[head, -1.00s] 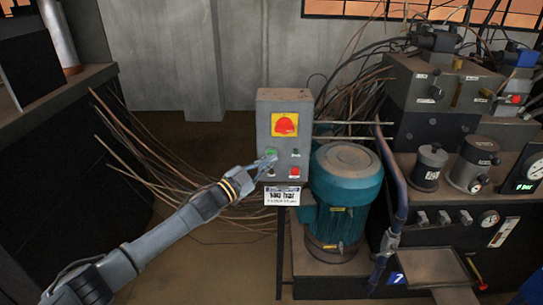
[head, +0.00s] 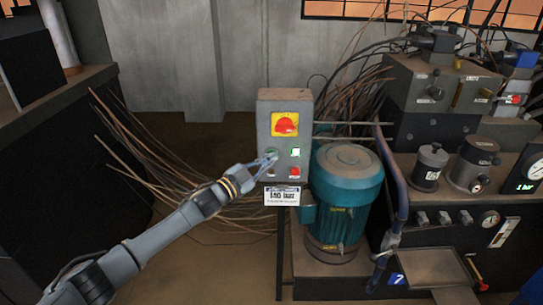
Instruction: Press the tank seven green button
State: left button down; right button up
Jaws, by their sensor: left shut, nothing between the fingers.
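A grey control box (head: 284,110) stands on a post near the middle of the head view. It carries a red knob on a yellow plate (head: 285,124). Below are a lit, bright green-white lamp (head: 295,152) on the right and a red button (head: 295,171) beneath it. The green button (head: 271,152) is at the box's lower left, partly hidden by my fingers. My left gripper (head: 268,161) is shut and empty, its tips at the box front by that button. I cannot tell whether they touch it. My right gripper is not in view.
A teal motor (head: 346,200) stands right of the box. A blue plate marked 7 (head: 398,278) sits by the machine. A small display (head: 524,187) seems to read 1 bar. A white sign (head: 282,196) hangs under the box. Loose cables (head: 140,150) spread behind my arm.

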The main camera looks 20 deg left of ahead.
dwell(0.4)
pick_arm(q)
jog(key=shift+s+d+p, duration=0.2)
jog(key=shift+s+p, duration=0.4)
jog(key=shift+s, duration=0.2)
jog(key=s+p, duration=0.1)
jog(key=s, duration=0.1)
jog(key=s+d+p, duration=0.1)
jog(key=s+p, duration=0.1)
jog(key=shift+s+d, duration=0.2)
jog(key=shift+s, duration=0.2)
jog(key=shift+f, duration=0.1)
